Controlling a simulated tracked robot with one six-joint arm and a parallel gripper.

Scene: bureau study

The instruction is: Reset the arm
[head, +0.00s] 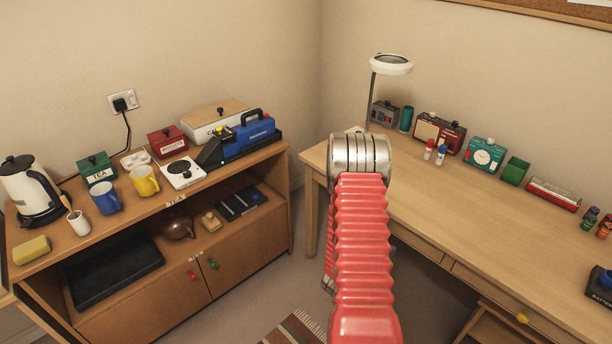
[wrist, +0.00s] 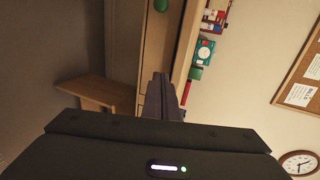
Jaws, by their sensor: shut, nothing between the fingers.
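My arm (head: 362,240), with a red ribbed sleeve and a metal end, rises in the middle of the head view, in front of the gap between the sideboard and the desk. The gripper's fingers do not show in the head view. In the wrist view my gripper (wrist: 161,88) shows as two dark fingers pressed together, pointing up the picture. They are shut and empty. Beyond the fingers are a wooden desk edge and drawer fronts, seen sideways.
The sideboard (head: 45,258) at left holds a kettle (head: 32,190), mugs and boxes. The desk (head: 420,190) at right has a lamp (head: 390,64), a radio (head: 440,130) and small items along its back. Its middle is clear. A wall clock (wrist: 298,163) shows in the wrist view.

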